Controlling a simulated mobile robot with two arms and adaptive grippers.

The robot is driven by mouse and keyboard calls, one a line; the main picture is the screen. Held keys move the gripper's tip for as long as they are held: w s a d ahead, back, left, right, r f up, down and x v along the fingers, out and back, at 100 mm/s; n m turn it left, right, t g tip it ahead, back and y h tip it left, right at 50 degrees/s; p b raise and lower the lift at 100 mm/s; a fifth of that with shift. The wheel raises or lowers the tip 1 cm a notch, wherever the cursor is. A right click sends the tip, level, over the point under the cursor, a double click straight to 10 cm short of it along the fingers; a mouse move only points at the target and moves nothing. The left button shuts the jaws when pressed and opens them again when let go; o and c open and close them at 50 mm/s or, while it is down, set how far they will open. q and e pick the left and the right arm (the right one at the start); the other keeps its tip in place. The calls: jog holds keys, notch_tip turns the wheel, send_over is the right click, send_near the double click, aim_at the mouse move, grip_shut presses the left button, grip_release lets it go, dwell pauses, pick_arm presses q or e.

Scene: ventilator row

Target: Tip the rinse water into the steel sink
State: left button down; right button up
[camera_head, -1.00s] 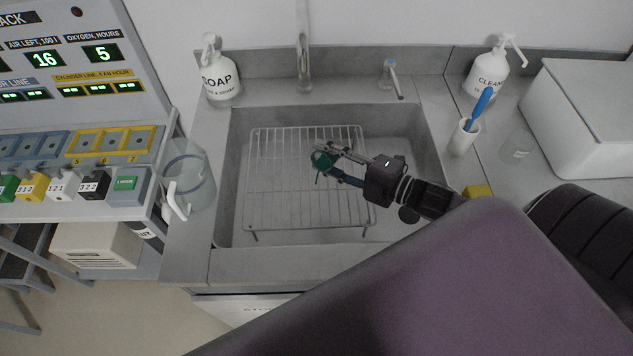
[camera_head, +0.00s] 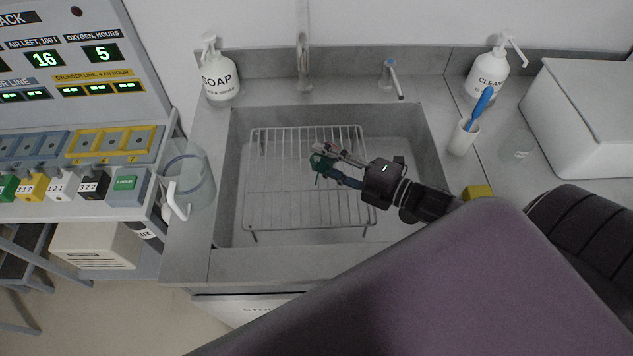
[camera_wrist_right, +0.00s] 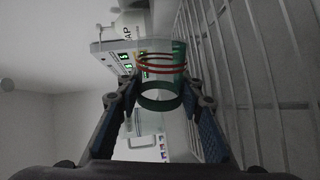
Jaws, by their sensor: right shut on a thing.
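My right gripper (camera_head: 338,167) reaches in from the right over the steel sink (camera_head: 400,225). It is shut on a small green see-through cup (camera_head: 318,163), held above the wire rack (camera_head: 290,215) in the basin. In the right wrist view the cup (camera_wrist_right: 163,96) sits between the blue-padded fingers and has red bands around it. The cup looks tilted in the head view, and the rack (camera_wrist_right: 245,70) runs along the right side of the wrist view. I cannot make out any water in the cup or falling from it. My left gripper is not in view.
A soap bottle (camera_head: 221,82), a tap (camera_head: 304,60) and a small lever tap (camera_head: 393,78) stand behind the basin. A clear jug (camera_head: 192,180) stands left. A cleaner bottle (camera_head: 488,78), brush holder (camera_head: 464,138), clear beaker (camera_head: 517,147) and white box (camera_head: 585,110) stand right.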

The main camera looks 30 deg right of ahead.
jog(key=shift+a+f+n, duration=0.1)
jog(key=shift+f+n, duration=0.3)
jog(key=shift+n, duration=0.1)
dwell(0.5)
jog(key=shift+s+a+n, duration=0.1)
jog(key=shift+n, duration=0.3)
dwell(0.3)
